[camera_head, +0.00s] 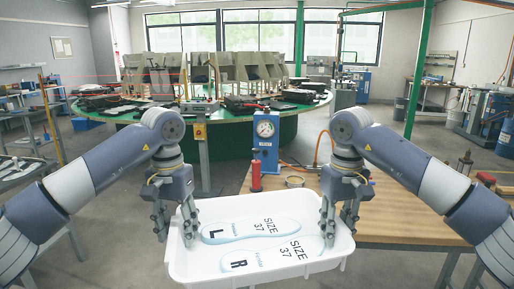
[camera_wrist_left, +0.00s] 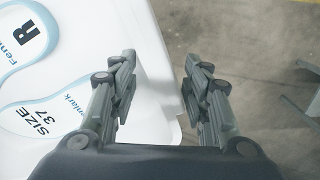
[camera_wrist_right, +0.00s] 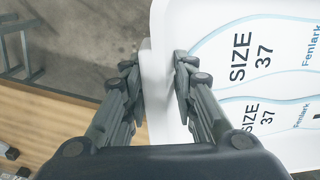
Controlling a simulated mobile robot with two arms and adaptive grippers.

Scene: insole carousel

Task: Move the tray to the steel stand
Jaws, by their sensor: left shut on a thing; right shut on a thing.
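The white tray (camera_head: 262,268) is held level between my two grippers in the head view, in front of the wooden table. Two insoles lie in it, the L insole (camera_head: 250,229) and the R insole (camera_head: 272,256), both marked size 37. My left gripper (camera_head: 174,238) is shut on the tray's left wall; the wall also shows in the left wrist view (camera_wrist_left: 150,80). My right gripper (camera_head: 339,238) is shut on the tray's right wall, seen between the fingers in the right wrist view (camera_wrist_right: 156,90). I cannot identify the steel stand with certainty.
A wooden table (camera_head: 410,215) stands to the right, partly behind the tray. A blue gauge unit (camera_head: 266,140), a red bottle-like item (camera_head: 256,176) and a tape ring (camera_head: 294,181) are at its back left. A green carousel (camera_head: 225,135) stands further back. Grey floor shows at left.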

